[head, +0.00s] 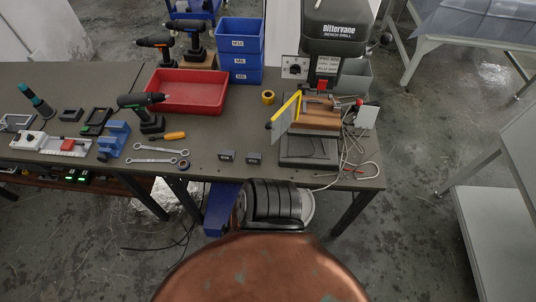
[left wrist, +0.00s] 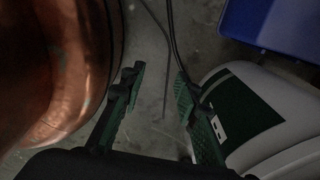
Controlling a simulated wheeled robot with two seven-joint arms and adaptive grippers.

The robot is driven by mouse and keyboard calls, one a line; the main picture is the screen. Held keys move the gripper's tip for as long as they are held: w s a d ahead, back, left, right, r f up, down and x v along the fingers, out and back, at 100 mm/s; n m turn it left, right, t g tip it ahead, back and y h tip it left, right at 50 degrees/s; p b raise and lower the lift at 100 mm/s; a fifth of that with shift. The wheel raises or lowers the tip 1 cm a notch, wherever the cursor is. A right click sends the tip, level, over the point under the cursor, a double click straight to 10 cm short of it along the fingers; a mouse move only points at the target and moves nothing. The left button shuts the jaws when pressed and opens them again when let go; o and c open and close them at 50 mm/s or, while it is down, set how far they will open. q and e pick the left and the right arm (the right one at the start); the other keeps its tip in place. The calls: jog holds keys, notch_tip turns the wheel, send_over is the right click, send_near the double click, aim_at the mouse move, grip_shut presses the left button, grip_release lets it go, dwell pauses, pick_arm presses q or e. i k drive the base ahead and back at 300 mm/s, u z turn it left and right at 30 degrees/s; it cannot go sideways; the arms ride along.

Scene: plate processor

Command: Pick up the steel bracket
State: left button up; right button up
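I cannot pick out the steel bracket with certainty. Two small dark grey blocks with paler faces, the left one (head: 227,155) and the right one (head: 254,158), sit near the front edge of the workbench. A grey metal piece (head: 18,122) lies at the bench's far left. My left gripper shows in the left wrist view (left wrist: 160,88), with its two dark green-padded fingers apart and nothing between them. It hangs over the floor, beside my copper-coloured body. Neither gripper shows in the head view, and my right gripper is in no view.
The workbench (head: 205,137) carries a red tray (head: 190,92), a bench drill (head: 335,30), blue bins (head: 240,45), a cordless drill (head: 142,108) and wrenches (head: 158,155). Loose cables (head: 352,160) lie at the right end. The front middle is fairly clear. A blue object (left wrist: 275,25) shows near the left gripper.

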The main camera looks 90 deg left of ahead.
aim_at(227, 152)
jog(key=i, duration=1.75)
jog(key=u, duration=4.35)
jog(key=i, duration=0.55)
jog(key=z, duration=0.05)
